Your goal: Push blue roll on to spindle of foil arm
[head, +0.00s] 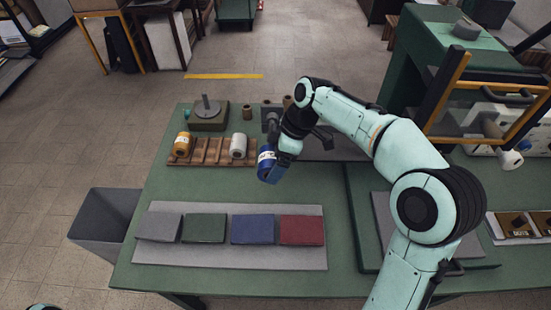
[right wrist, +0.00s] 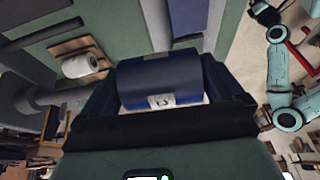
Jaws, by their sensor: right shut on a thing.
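My right gripper (head: 273,168) is shut on the blue roll (head: 265,160), above the green table beside the wooden rack. In the right wrist view the blue roll (right wrist: 160,80) lies crosswise between the fingers, with a pale label on it. The foil arm and its spindle are not clear to me; a pale part with a white round end (head: 510,158) shows on the press at the right. A teal arm, seemingly my left, shows at the right of the wrist view; its gripper (right wrist: 264,13) is too small to read.
The wooden rack (head: 210,158) holds a gold roll (head: 182,144) and a white roll (head: 238,146). Several coloured covers lie on a grey mat (head: 230,258) in front. A grey bin (head: 103,218) stands at the left.

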